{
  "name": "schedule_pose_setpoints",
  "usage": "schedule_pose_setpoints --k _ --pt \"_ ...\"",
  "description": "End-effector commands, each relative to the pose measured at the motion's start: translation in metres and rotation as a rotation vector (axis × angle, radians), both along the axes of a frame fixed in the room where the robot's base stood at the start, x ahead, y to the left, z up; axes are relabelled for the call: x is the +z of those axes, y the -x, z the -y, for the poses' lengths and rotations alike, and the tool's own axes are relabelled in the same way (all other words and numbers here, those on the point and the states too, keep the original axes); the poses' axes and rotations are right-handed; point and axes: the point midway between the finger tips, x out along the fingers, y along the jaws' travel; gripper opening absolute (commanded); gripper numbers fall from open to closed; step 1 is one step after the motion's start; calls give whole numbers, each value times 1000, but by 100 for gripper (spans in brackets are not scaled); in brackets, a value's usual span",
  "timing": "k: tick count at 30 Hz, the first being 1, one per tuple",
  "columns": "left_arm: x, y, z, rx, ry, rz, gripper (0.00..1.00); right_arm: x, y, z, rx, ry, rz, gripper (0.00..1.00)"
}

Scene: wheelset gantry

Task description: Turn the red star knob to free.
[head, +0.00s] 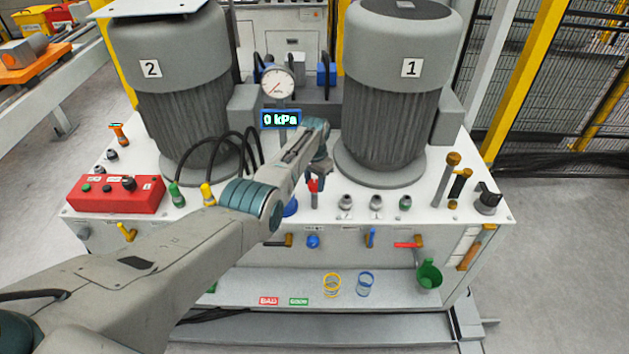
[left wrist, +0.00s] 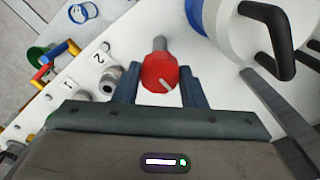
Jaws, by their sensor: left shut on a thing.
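The red star knob (left wrist: 160,72) shows in the left wrist view, with a pale line on its face and a grey stem behind it. My left gripper (left wrist: 158,82) has one finger on each side of the knob and is shut on it. In the head view the knob (head: 314,186) shows as a small red patch under my left gripper (head: 318,175), on the white bench top. My left arm comes in from the left and hides part of the bench. My right gripper is in neither view.
Two grey motors marked 2 (head: 184,75) and 1 (head: 402,80) stand behind the knob. A round gauge (head: 277,83) and a display reading 0 kPa (head: 281,119) are between them. Several fittings and valves line the front. A red control box (head: 115,194) stands left.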

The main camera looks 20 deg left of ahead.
Motion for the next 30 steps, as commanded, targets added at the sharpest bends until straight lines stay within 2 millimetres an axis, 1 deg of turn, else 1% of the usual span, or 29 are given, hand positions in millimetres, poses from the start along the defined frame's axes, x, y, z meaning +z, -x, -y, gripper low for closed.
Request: schedule_pose_setpoints --k 1,9,23,24,26,27,30 --pt "3 -2 0 -21 0 7 15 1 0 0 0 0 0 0" --pt "3 -2 0 -89 0 7 15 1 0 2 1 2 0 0" --pt "3 -3 0 -100 -1 8 15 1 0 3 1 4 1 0" --pt "3 -3 0 -100 -1 8 43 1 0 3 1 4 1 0" --pt "3 -2 0 -100 0 7 55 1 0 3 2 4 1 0" --pt "3 -2 0 -100 -1 6 59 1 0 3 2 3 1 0" --pt "2 -1 0 -99 0 4 59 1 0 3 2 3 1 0"
